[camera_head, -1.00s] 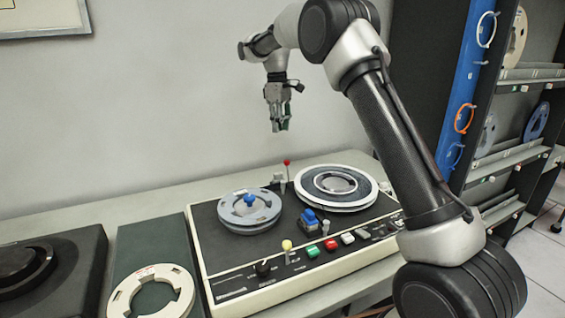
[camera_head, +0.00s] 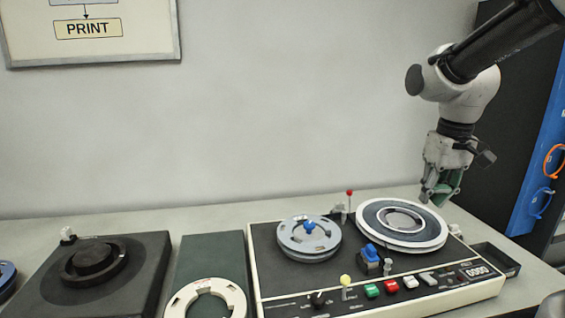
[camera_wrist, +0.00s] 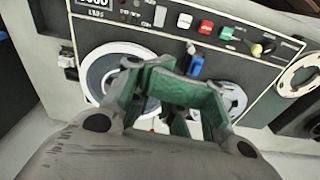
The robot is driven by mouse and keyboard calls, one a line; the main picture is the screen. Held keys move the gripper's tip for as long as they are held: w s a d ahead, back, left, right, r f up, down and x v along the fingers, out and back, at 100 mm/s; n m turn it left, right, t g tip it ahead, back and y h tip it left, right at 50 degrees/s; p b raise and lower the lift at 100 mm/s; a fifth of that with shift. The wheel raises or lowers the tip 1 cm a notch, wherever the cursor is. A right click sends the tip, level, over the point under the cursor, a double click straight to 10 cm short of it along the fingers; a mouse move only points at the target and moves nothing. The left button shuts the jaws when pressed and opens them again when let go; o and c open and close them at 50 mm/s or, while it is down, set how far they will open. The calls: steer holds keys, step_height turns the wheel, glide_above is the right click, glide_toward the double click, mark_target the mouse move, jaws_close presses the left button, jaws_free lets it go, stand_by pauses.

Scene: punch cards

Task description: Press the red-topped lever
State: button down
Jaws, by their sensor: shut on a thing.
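The red-topped lever (camera_head: 349,193) stands upright at the back of the cream-edged tape machine (camera_head: 280,262), between the two reels. My gripper (camera_head: 434,196) is to the right of the lever and clear of it, pointing down above or behind the right reel; its exact height is unclear. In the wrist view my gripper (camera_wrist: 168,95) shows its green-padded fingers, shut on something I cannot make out. The lever is not clearly visible there, as the fingers cover the middle of the view.
A grey-blue reel (camera_head: 296,243) with a blue knob and a white-rimmed reel (camera_head: 375,232) flank the lever. A yellow-topped lever (camera_head: 345,283) and coloured keys line the front. A dark unit (camera_head: 130,255) stands left, a black shelf right.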

steer(key=s+d+r+t, duration=0.1)
steer(key=s+d, duration=0.1)
steer(key=s, duration=0.4)
steer(key=s+d+r+m+t, duration=0.1)
steer(key=s+t, duration=0.1)
steer(key=s, duration=0.4)
steer(key=shift+s+d+r, duration=0.15)
steer(key=shift+s+d, duration=0.2)
steer(key=c, duration=2.1)
jaws_free()
jaws_close()
steer(key=w+a+f+g, duration=0.1)
steer(key=w+a+f, duration=0.35)
steer(key=w, duration=1.05)
steer(key=w+a+f+n+g, duration=0.1)
steer(key=w+a+f+g, duration=0.3)
steer(key=w, duration=1.1)
steer(key=w+a+f+t, duration=0.1)
steer(key=w+a+f, duration=0.3)
steer(key=w, duration=1.1)
steer(key=w+a+r, duration=0.2)
steer(key=w+r, duration=0.3)
steer(key=shift+r+m+t, duration=0.35)
steer(key=shift+m+t, duration=0.05)
steer(key=shift+f, duration=0.1)
